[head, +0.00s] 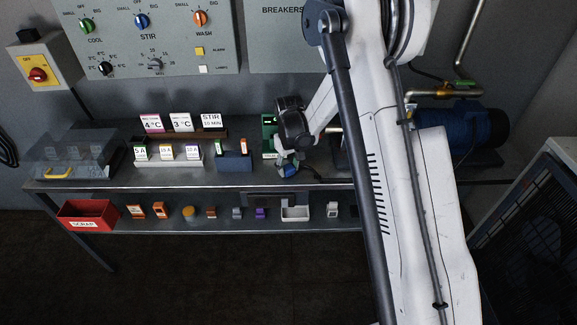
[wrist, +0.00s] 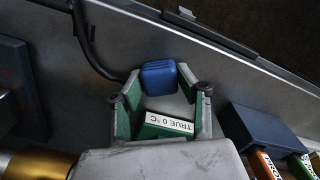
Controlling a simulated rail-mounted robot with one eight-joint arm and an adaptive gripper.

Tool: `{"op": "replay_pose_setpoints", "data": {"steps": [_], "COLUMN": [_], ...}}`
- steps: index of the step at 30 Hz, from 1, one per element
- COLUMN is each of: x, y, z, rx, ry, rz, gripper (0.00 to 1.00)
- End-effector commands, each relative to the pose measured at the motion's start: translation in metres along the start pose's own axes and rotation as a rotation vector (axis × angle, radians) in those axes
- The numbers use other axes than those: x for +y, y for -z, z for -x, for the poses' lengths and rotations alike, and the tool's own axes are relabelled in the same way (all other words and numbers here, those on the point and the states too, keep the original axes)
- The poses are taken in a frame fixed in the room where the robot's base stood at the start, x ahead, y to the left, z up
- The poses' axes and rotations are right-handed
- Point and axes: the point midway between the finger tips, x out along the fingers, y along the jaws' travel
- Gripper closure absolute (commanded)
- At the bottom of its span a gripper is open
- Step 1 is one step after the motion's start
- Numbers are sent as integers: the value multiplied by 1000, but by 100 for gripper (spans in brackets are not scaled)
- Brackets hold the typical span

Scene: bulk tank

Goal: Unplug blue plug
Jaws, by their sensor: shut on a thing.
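The blue plug (wrist: 160,78) is between the fingertips of my gripper (wrist: 160,90) in the wrist view, with a finger against each side. In the head view the plug (head: 290,172) shows as a small blue patch under my gripper (head: 287,162), low over the bench top. A black cable (wrist: 88,45) curves up and left from beside the plug. A green block with a "TRUE 0 °C" label (wrist: 168,126) shows between the finger bases. Whether the plug is seated in a socket cannot be told.
A dark blue holder (head: 234,163) with tags stands left of my gripper. A rack of labelled tags (head: 168,160) and a clear-lidded box (head: 68,156) are further left. The shelf below holds a red scrap bin (head: 87,214) and several small parts. A blue motor (head: 480,128) is at right.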

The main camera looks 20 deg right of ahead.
Motion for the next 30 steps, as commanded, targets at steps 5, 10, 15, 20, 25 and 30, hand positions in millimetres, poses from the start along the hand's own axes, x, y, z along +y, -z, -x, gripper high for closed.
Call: {"op": "replay_pose_setpoints", "data": {"steps": [5, 10, 15, 20, 25, 30], "x": [0, 0, 0, 0, 0, 0], "y": [0, 0, 0, 0, 0, 0], "z": [0, 0, 0, 3, 20, 52], "rx": [0, 0, 0, 0, 0, 0], "ry": [0, 0, 0, 0, 0, 0], "rz": [0, 0, 0, 0, 0, 0], "gripper": [100, 47, 45, 45, 45, 45]}}
